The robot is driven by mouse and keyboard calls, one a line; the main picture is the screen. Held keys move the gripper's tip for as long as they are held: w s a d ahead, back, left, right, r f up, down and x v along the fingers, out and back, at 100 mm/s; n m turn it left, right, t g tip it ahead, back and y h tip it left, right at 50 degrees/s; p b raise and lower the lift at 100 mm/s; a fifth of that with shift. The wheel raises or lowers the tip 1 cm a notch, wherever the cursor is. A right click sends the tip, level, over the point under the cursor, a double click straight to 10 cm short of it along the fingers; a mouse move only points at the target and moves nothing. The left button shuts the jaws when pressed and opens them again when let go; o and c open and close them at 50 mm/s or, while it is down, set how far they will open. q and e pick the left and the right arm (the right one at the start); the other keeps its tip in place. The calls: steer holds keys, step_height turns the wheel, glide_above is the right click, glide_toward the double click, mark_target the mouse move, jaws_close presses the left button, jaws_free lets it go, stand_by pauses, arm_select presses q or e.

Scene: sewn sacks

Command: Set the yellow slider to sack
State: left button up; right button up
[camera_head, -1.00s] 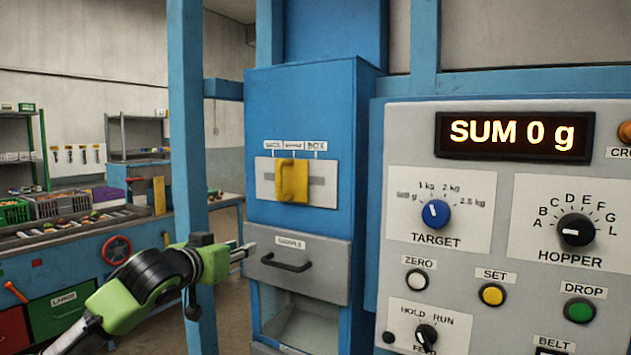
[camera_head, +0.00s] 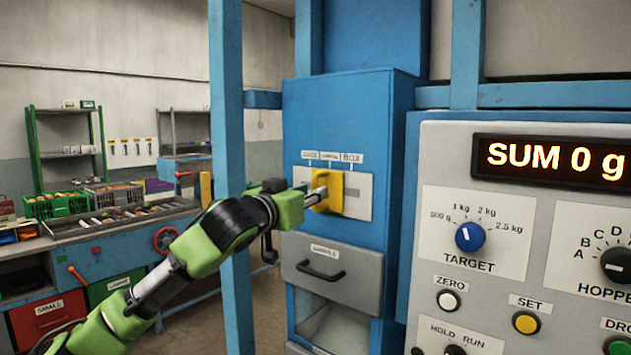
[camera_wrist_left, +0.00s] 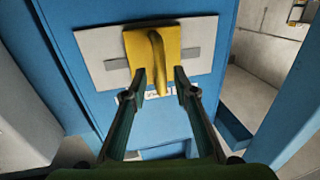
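The yellow slider (camera_head: 336,186) sits on a light plate (camera_head: 360,200) on the blue cabinet, under the middle label, between the left label, which seems to read sack (camera_head: 310,155), and the box label (camera_head: 352,158). My left gripper (camera_head: 318,196) is at the slider's front. In the left wrist view my left gripper (camera_wrist_left: 160,72) is open, its two fingertips on either side of the raised ridge of the slider (camera_wrist_left: 158,50), with gaps visible. Whether a fingertip touches it I cannot tell. My right gripper is not in view.
A grey drawer with a dark handle (camera_head: 320,270) is just below the slider. A control panel (camera_head: 470,300) with knobs and buttons stands to the right. A blue post (camera_head: 228,120) rises behind my left arm.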

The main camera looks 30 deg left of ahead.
arm_select(q)
steer(key=shift+w+a+p, duration=0.15)
steer(key=shift+w+p, duration=0.05)
steer(key=shift+w, duration=0.5)
steer(key=shift+w+a+p, duration=0.1)
steer(key=shift+w+p, duration=0.05)
steer(key=shift+w, duration=0.5)
